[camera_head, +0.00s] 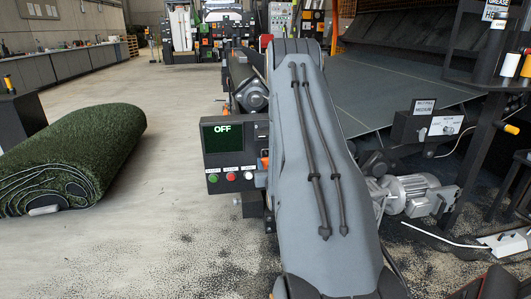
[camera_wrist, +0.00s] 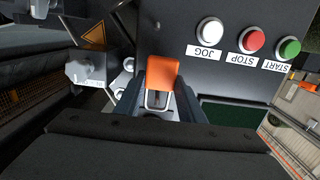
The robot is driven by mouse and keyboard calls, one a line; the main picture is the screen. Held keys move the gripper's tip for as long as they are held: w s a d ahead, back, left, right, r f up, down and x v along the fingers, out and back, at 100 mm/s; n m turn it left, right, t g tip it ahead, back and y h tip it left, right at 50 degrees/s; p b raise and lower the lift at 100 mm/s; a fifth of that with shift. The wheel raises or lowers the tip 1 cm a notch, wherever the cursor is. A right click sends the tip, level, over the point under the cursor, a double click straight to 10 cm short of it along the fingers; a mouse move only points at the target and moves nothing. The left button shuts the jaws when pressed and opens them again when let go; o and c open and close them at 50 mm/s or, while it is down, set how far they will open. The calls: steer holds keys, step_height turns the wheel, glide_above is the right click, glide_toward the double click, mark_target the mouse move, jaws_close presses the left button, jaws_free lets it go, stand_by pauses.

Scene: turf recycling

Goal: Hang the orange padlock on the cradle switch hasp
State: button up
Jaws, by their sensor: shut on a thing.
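The orange padlock (camera_wrist: 163,72) is between the fingers of my gripper (camera_wrist: 159,98) in the wrist view, with its metal shackle toward the camera. My gripper is shut on it, close beside the black control panel (camera_wrist: 220,75). In the head view, my arm hides the gripper, and a small orange patch (camera_head: 265,162) shows at the arm's left edge, perhaps the padlock. I cannot make out the cradle switch hasp clearly. I cannot tell whether the shackle touches anything.
The control panel also shows in the head view, with an OFF screen (camera_head: 223,138) and green, red and white buttons. A turf roll (camera_head: 75,155) lies on the floor at left. A motor (camera_head: 405,193) stands right of my arm. The floor between roll and panel is clear.

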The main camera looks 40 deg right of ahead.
steer(key=shift+w+d+f, duration=0.3)
steer(key=shift+w, duration=0.15)
stand_by(0.5)
steer(key=shift+w+f+b, duration=0.1)
steer(key=shift+f+b, duration=0.2)
steer(key=shift+b, duration=0.05)
stand_by(0.8)
steer(key=o, duration=1.2)
